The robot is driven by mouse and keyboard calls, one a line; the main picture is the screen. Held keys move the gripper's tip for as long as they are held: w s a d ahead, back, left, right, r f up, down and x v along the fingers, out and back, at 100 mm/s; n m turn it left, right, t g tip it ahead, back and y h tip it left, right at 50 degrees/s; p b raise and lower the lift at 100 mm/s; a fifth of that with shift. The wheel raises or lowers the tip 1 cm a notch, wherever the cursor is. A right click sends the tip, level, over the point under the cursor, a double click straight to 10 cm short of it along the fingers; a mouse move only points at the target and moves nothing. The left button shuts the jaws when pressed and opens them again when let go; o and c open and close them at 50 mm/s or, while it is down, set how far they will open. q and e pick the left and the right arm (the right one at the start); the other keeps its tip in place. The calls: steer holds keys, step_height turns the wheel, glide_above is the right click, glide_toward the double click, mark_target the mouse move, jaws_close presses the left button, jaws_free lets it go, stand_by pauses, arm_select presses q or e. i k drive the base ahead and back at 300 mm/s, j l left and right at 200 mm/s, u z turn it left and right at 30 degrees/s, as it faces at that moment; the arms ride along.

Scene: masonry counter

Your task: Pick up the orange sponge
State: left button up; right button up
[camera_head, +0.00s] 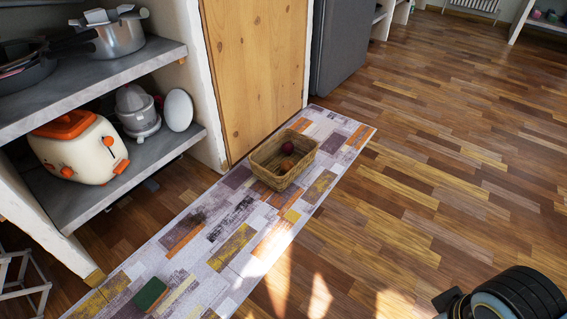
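A small block (150,294) with a dark green top and an orange-brown edge lies flat on the patterned runner rug at the lower left. It looks like a sponge with a green scouring side up, and no other sponge-like thing is in view. Nothing touches it except the rug. A black, rounded part of my own arm shows at the bottom right corner, far from the block. Neither gripper's fingers are in view.
A wicker basket (283,160) holding dark red round fruit stands on the rug (205,225). Masonry shelves (75,200) at left carry a pot (118,35), pans, a cream-and-orange cooker (85,150) and a juicer (137,108). The wood floor (450,170) at right is clear.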

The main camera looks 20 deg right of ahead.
mark_target(155, 289)
steer(key=u, duration=0.95)
steer(key=k+j, duration=0.15)
steer(key=k, duration=0.15)
steer(key=k+j, duration=0.15)
steer(key=k, duration=0.2)
